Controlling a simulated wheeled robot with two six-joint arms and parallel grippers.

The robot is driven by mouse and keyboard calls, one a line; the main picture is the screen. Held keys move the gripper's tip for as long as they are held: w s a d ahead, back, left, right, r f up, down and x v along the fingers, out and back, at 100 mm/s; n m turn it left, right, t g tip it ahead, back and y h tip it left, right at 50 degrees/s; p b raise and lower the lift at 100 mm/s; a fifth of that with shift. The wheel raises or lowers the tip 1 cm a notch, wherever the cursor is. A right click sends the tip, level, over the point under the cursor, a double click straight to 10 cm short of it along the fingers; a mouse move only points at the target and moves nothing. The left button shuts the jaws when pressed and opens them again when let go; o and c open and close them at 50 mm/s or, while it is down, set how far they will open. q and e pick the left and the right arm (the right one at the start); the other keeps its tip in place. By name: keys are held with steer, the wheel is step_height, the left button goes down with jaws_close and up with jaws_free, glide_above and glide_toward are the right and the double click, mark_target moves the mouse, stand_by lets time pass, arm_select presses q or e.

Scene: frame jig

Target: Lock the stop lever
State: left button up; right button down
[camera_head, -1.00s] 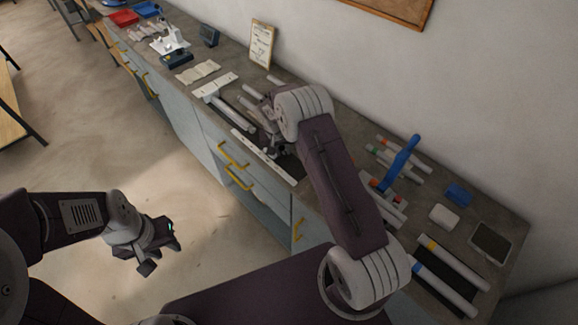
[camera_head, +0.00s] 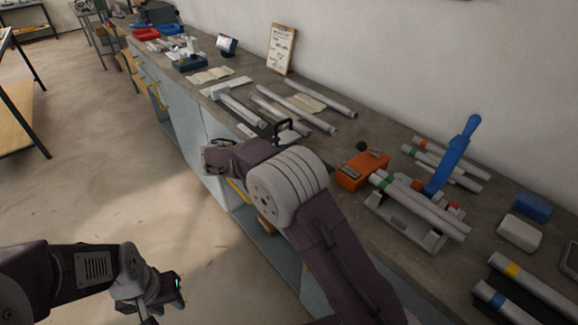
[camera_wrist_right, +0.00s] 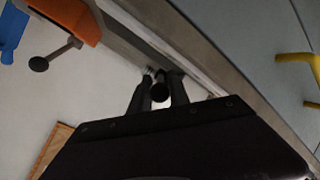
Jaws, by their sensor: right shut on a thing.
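My right gripper (camera_wrist_right: 160,88) is shut on a dark round knob (camera_wrist_right: 160,92), which shows between its two fingers in the right wrist view, close to the bench's front edge.
An orange block (camera_head: 362,171) with a black ball-ended lever lies right of my right arm; it also shows in the wrist view (camera_wrist_right: 70,14). A grey cradle (camera_head: 405,225) holds tubes beside a blue upright handle (camera_head: 453,155). Loose tubes (camera_head: 320,106) lie behind my wrist.

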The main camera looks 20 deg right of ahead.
arm_select(q)
steer(key=shift+f+b, duration=1.65)
steer(key=shift+f, duration=0.7)
arm_select(e)
steer(key=shift+s+f+t+h, duration=0.15)
steer(key=shift+f+t+h, duration=0.25)
steer(key=shift+h, duration=0.5)
steer(key=shift+f, duration=0.15)
arm_select(q)
steer(key=shift+s, duration=0.1)
arm_select(e)
steer(key=c, duration=1.5)
jaws_free()
steer(key=shift+s, duration=0.1)
